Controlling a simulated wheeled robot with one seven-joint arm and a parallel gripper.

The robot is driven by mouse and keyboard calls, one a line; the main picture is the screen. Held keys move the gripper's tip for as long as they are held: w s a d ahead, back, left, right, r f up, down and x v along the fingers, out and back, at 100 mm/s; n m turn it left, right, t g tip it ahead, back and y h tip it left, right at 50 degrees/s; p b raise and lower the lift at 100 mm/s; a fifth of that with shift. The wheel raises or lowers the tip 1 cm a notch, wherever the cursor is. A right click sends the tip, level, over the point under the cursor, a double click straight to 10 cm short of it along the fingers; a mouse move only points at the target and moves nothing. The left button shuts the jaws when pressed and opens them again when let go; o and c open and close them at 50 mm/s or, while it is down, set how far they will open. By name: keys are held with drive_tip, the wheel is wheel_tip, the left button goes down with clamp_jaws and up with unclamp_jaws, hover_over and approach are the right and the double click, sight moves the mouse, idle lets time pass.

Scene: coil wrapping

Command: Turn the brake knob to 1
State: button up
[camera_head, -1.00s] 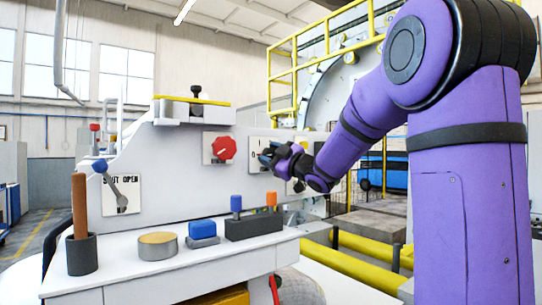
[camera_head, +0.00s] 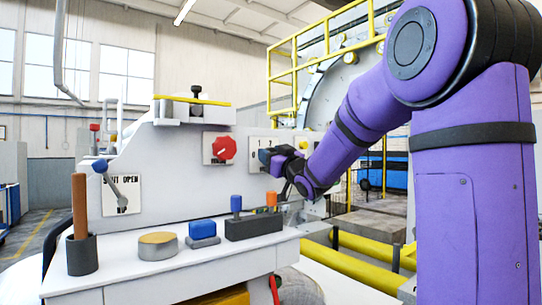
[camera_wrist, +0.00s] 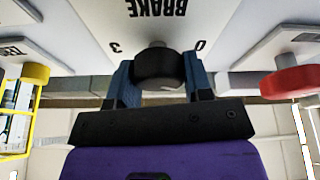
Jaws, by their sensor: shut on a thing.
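The black round brake knob (camera_wrist: 160,68) sits on a white plate (camera_wrist: 145,25) marked BRAKE, which appears upside down in the wrist view. The numbers 3 and 0 show on either side of the knob; other marks there are hidden. My gripper (camera_wrist: 160,78) is shut on the knob, with one blue finger on each side. In the head view my gripper (camera_head: 270,158) is at the brake plate (camera_head: 255,144) and covers the knob. I cannot tell which number the knob points to.
A red knob (camera_head: 224,148) on its own plate is just left of the brake plate; it also shows in the wrist view (camera_wrist: 288,82). A yellow knob (camera_wrist: 27,74) is on the other side. A blue-tipped lever (camera_head: 108,176) and several desk items stand further left.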

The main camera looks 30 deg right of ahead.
drive_tip(key=m+h, duration=0.1)
drive_tip(key=m, duration=0.2)
drive_tip(key=m+h, duration=0.2)
drive_tip(key=m, duration=0.1)
drive_tip(key=shift+d+m, duration=0.1)
drive_tip(key=shift+m, duration=0.3)
drive_tip(key=shift+m+g+h, duration=0.3)
drive_tip(key=shift+h, duration=0.1)
drive_tip(key=o, duration=0.9)
drive_tip(key=shift+s, duration=0.1)
drive_tip(key=s, duration=0.5)
drive_tip(key=s+a, duration=0.1)
drive_tip(key=s, duration=0.3)
drive_tip(key=s+f, duration=0.1)
drive_tip(key=s, duration=0.4)
drive_tip(key=shift+s+a, duration=0.15)
drive_tip(key=shift+s, duration=0.15)
